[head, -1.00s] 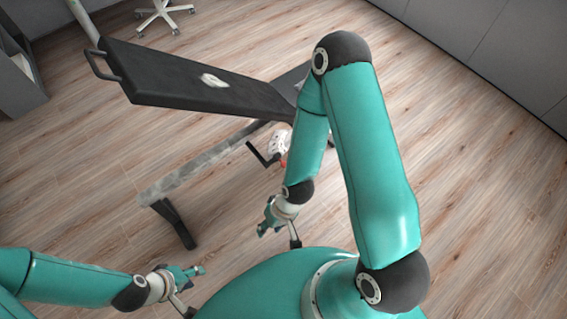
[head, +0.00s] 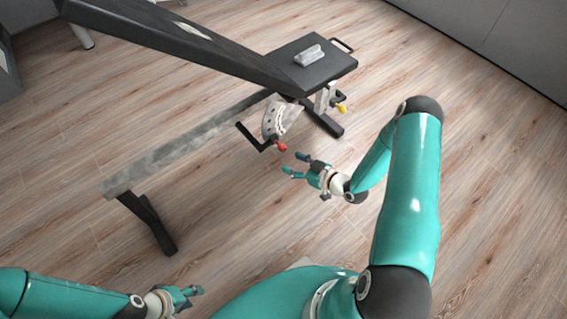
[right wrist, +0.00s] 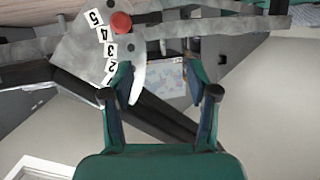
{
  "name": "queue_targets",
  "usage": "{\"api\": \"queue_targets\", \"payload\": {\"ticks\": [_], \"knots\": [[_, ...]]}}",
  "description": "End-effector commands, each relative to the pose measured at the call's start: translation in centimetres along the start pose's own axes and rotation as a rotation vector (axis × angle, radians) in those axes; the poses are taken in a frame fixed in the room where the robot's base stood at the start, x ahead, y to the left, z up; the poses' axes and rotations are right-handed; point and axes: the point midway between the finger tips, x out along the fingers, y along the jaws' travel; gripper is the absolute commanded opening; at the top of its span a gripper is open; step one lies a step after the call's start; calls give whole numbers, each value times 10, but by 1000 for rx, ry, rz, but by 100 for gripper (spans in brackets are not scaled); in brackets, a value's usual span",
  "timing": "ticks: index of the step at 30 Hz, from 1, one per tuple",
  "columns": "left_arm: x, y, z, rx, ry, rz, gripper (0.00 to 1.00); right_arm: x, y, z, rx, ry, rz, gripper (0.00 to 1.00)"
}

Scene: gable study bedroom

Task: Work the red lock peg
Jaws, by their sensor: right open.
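The red lock peg (head: 282,147) is a small round red knob at the lower edge of the pale, holed angle plate (head: 273,121) under the bench. In the right wrist view the red knob (right wrist: 121,22) sits beside number labels 5 to 1 on the plate (right wrist: 75,45). My right gripper (head: 292,163) is open and empty, just below and right of the knob in the head view, apart from it. In the right wrist view its fingers (right wrist: 167,82) are spread below the knob, which lies nearer the left finger. My left gripper (head: 194,299) is at the bottom left, far from the peg; its jaw opening is unclear.
The black backrest (head: 185,42) slopes over the plate. The seat (head: 328,66) carries a pale grey object (head: 309,55). A yellow knob (head: 341,109) is right of the plate. A black bracket (head: 250,138) juts out left of the red knob. Floor around my right gripper is clear.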

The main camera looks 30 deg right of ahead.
Motion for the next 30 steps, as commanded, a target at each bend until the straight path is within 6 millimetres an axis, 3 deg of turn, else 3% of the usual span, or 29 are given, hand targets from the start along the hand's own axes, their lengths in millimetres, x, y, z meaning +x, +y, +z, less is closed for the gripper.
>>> {"api": "queue_targets", "payload": {"ticks": [1,6,12,15,20,30], "knots": [[36,-13,0,0,0,0,40,1,19,35,-42,60,16,59],[75,-27,-1,0,0,0,40,-22,49,66,-172,232,30,59],[92,-33,-1,0,1,0,40,-40,60,80,-245,324,31,59],[93,-34,-1,0,1,0,40,-40,60,79,-254,337,27,59],[96,-34,-1,0,1,0,40,-23,59,72,-256,338,25,59],[112,-40,-1,0,1,0,40,44,58,50,-256,339,25,59]]}}
